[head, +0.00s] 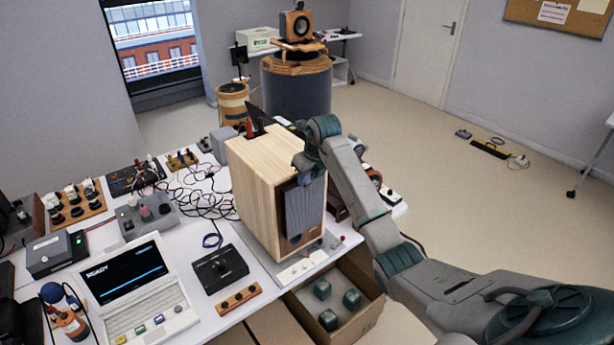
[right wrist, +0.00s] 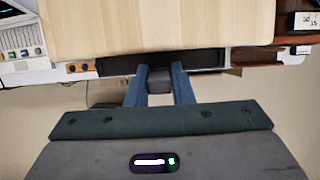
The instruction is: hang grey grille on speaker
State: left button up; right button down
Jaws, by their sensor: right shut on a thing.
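The speaker (head: 262,178) is a light wood box standing upright on a grey base on the table. Its pale top (right wrist: 160,22) fills the upper part of the right wrist view. The grey grille (head: 306,208) is a dark upright panel at the speaker's front face. From above it shows as a dark strip (right wrist: 118,65) along the front edge of the top. My right gripper (head: 308,168) is shut on the grille's upper part; its fingers (right wrist: 159,88) point toward the speaker. I cannot tell whether the grille touches the front. My left gripper is not in view.
A laptop (head: 133,285), a black box (head: 220,268) and loose cables (head: 205,200) crowd the table left of the speaker. An open box (head: 365,322) with several green blocks stands below the table's front edge. The floor to the right is mostly clear.

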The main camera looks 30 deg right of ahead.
jog(key=shift+f, duration=0.15)
jog(key=c, duration=1.2)
grip_release()
jog(key=shift+s, duration=0.1)
jog(key=shift+b+v, duration=1.1)
jog(key=shift+v, duration=4.4)
